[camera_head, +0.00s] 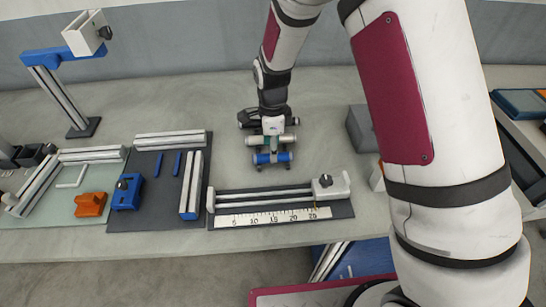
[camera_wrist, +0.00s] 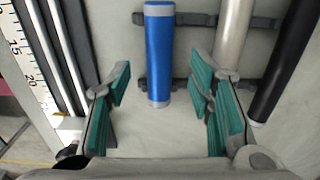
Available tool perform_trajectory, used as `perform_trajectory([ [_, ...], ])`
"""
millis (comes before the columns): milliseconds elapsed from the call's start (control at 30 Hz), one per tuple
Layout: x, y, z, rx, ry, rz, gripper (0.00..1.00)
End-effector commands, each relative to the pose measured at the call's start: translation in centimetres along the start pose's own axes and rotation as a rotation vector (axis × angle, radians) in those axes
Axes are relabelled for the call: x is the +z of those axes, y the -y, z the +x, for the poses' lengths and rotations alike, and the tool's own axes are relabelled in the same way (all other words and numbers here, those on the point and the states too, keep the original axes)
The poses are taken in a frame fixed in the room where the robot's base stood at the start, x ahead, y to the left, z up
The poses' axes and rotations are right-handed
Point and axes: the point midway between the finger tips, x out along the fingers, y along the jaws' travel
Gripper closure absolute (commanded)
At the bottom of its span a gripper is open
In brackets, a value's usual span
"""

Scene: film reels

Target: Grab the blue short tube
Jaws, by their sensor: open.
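The blue short tube (camera_wrist: 159,55) has grey end bands and lies on dark rack bars. In the wrist view it points down between the two green-padded fingers of my gripper (camera_wrist: 162,108). The gripper is open, with a gap on both sides of the tube. The fingertips are hard to make out there.
A pale tube (camera_wrist: 232,38) and a black tube (camera_wrist: 285,65) lie beside the blue one on the rack. A ruler fixture (camera_head: 275,217) stands in front. A dark mat (camera_head: 165,195) with rails and a blue block (camera_head: 127,192) is to the left. A grey box (camera_head: 361,128) is to the right.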

Motion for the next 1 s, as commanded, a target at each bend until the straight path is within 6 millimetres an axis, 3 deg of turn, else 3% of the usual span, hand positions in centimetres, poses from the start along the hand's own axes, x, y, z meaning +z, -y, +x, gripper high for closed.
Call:
perform_trajectory([
  [200, -0.2, -0.1, 2.9, 0.003, -0.001, 0.000, 0.52],
  [500, -0.1, -0.1, 3.4, 0.000, 0.000, -0.001, 0.52],
  [533, -0.1, -0.1, 3.4, 0.000, 0.000, -0.001, 0.54],
  [733, -0.1, -0.1, 3.4, 0.000, 0.000, -0.001, 1.00],
  [1000, -0.1, 0.0, 3.4, 0.000, 0.000, -0.001, 1.00],
])
